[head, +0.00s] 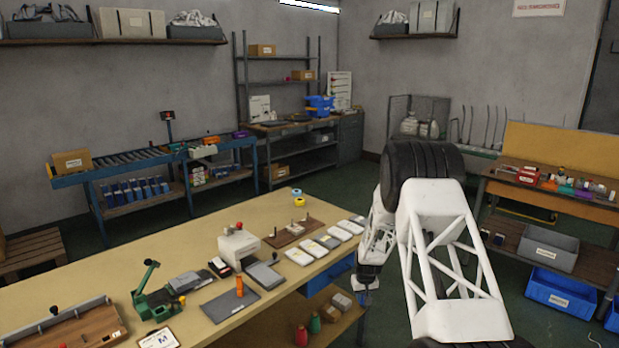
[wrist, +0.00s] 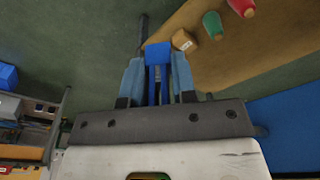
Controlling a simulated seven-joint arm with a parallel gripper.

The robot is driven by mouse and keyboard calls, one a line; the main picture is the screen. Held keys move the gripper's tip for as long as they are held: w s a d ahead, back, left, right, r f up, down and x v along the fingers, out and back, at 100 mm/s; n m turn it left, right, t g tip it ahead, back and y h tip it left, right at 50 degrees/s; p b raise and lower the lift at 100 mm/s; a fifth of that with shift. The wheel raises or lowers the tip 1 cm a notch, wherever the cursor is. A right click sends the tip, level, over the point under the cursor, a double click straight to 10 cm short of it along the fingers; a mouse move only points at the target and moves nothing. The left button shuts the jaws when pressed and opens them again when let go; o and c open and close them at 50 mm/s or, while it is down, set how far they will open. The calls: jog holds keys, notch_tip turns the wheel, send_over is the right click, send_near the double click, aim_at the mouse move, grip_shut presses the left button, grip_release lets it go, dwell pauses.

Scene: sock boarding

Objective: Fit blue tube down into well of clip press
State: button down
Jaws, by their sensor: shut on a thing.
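My gripper (wrist: 158,75) is shut on a blue piece, which appears to be the blue tube (wrist: 158,54); its end stands out past the fingertips in the wrist view. In the head view my gripper (head: 366,285) hangs beyond the right edge of the workbench, and the tube cannot be made out there. A green lever device (head: 155,303) and a white machine (head: 237,246) stand on the bench. I cannot tell for sure which one is the clip press, and no well shows clearly.
The bench (head: 262,210) also bears an orange cylinder (head: 240,287) on a dark mat, a brown pegged board (head: 291,233), several white cards and a wooden tray (head: 62,335). Red and green spools (head: 301,336) stand on the lower shelf. Open floor lies beside the bench.

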jog(key=s+a+f, duration=0.1)
jog(key=s+f, duration=0.4)
jog(key=s, duration=0.4)
jog(key=s+a+f+m, duration=0.1)
jog(key=s+f, duration=0.4)
jog(key=s, duration=0.3)
jog(key=shift+s+a+f+m, duration=0.25)
jog(key=shift+s+a+m, duration=0.05)
jog(key=shift+s+a, duration=0.1)
